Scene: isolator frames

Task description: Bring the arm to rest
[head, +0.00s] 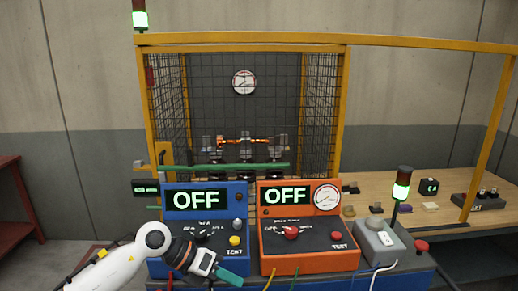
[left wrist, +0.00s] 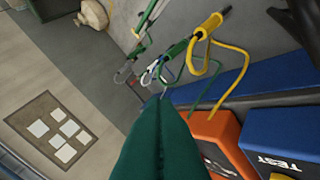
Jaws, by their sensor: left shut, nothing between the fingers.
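My left arm (head: 125,260) comes in from the lower left in the head view. Its gripper (head: 230,277) is in front of the blue test box (head: 172,251), low by its lower right corner. The teal fingers are shut with nothing between them. In the left wrist view the shut fingers (left wrist: 160,115) fill the lower middle and point at hanging leads. Whether the fingers touch anything is not clear. My right arm and gripper are not in view.
An orange test box (head: 300,263) stands beside the blue one, both displays reading OFF. A grey box (head: 372,250) and a green-lit beacon (head: 402,185) stand to the right. A yellow-framed mesh cage (head: 318,120) rises behind. Coloured leads (left wrist: 205,55) hang ahead in the left wrist view.

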